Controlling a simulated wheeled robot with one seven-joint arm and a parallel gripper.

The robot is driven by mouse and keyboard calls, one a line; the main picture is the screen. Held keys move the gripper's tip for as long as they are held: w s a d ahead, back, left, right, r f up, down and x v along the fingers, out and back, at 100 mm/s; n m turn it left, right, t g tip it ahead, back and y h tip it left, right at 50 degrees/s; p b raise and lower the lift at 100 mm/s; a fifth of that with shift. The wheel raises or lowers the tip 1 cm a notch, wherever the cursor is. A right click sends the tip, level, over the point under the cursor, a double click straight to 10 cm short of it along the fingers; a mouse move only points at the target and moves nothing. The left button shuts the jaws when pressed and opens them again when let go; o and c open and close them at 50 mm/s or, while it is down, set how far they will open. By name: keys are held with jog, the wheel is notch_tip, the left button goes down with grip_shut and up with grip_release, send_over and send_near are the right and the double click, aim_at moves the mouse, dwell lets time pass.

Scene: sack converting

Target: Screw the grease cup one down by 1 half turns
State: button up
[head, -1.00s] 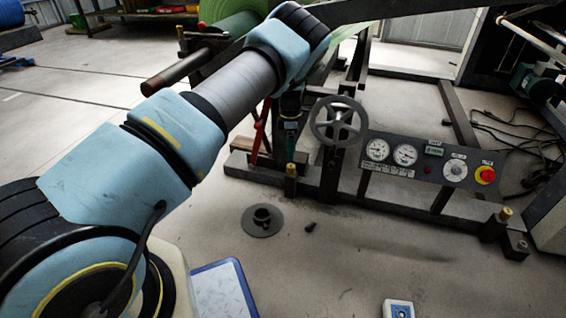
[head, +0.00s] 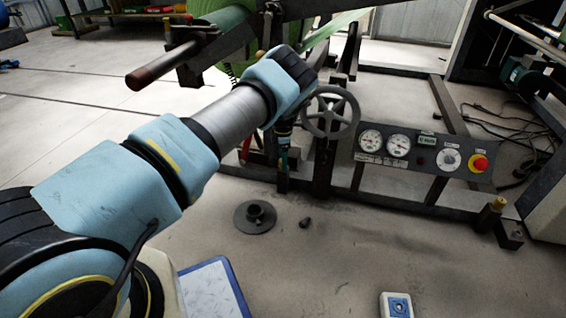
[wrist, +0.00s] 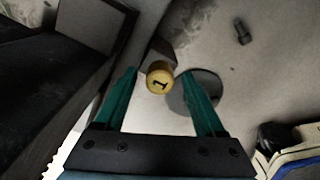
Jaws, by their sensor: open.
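The grease cup one (wrist: 159,78) shows in the wrist view as a round yellow cap marked "1", seen from above. My gripper (wrist: 158,72) is open, with one teal finger on each side of the cap. The cap appears between the fingertips, with a gap on both sides; I cannot tell whether the tips are level with it. In the head view my gripper (head: 283,150) points down beside the handwheel, over the frame's base rail. The cup cannot be made out there.
A grey handwheel (head: 331,112) stands close to the right of my gripper. A gauge panel (head: 425,152) with a red button is further right. Another brass cup (head: 497,203) is on the right. A dark flanged disc (head: 255,217) and a small bolt (head: 305,222) lie on the floor.

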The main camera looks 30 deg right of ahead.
jog(key=shift+c, duration=0.2)
grip_shut()
dwell(0.5)
